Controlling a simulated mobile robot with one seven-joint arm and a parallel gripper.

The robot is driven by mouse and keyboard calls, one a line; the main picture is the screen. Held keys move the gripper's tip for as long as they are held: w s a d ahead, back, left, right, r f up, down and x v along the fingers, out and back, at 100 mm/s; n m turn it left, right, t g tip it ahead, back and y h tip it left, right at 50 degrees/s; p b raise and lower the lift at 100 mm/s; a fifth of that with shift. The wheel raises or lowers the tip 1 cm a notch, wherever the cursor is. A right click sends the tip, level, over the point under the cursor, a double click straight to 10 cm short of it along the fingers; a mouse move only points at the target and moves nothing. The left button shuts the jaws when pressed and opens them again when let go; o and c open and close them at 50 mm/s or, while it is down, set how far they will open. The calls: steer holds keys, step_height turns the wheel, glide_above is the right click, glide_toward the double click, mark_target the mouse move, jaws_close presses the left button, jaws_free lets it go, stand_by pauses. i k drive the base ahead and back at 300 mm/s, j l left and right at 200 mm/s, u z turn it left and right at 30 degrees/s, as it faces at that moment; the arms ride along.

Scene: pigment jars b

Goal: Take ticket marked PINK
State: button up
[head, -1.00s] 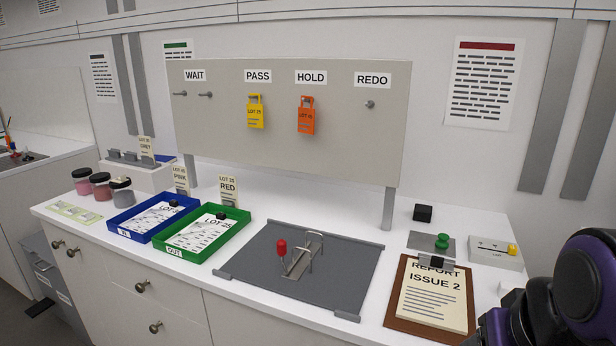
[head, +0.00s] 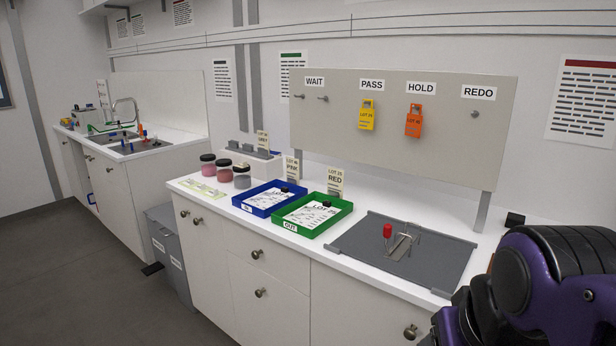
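The ticket marked PINK (head: 292,168) is a small cream card standing upright behind the blue tray (head: 245,206), left of the ticket marked RED (head: 335,181). A third ticket (head: 263,141), which seems to read GREY, stands at the white rack further left. The lower edge of the PINK ticket is close to the tray, and what holds it up is hard to make out. Part of my dark purple arm fills the lower right. My gripper is not in view.
A green tray (head: 311,235) sits right of the blue one. Several jars (head: 224,168) stand at the counter's left end. A grey mat (head: 440,256) with a red-knobbed device lies right. A board (head: 450,130) with yellow and orange tags stands behind. Floor (head: 80,270) is clear at left.

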mark_target(293, 164)
steer(key=k+j+u, duration=0.1)
steer(key=j+u, duration=0.25)
steer(key=z, duration=0.45)
steer(key=i+j+z, duration=0.4)
steer(key=j+z, duration=0.2)
steer(key=i+j+z, duration=0.15)
steer(key=j, duration=0.3)
steer(key=j+z, duration=0.15)
steer(key=j, duration=0.3)
steer(key=i+j, duration=0.1)
steer(key=j, duration=0.35)
steer(key=i+j, duration=0.1)
steer(key=j, duration=0.3)
steer(key=i+j+z, duration=0.1)
steer(key=j, duration=0.35)
steer(key=i+j, duration=0.15)
steer(key=j, duration=0.25)
